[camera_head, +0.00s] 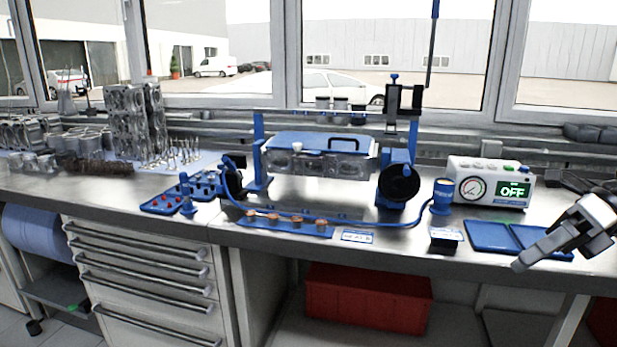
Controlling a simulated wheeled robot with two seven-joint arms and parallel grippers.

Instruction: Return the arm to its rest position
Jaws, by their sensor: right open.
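My right gripper (545,250) is at the right edge of the view, in front of and above the bench's right part. It is open, with nothing seen between its fingers. It overlaps the right end of the blue trays in the picture. My left gripper is not in view. An engine head under a blue plate (318,142) sits in a blue stand in the middle of the bench.
A gauge box reading OFF (490,182) stands behind two blue trays (490,236). Engine parts (135,115) crowd the left. A red crate (367,300) is below the bench.

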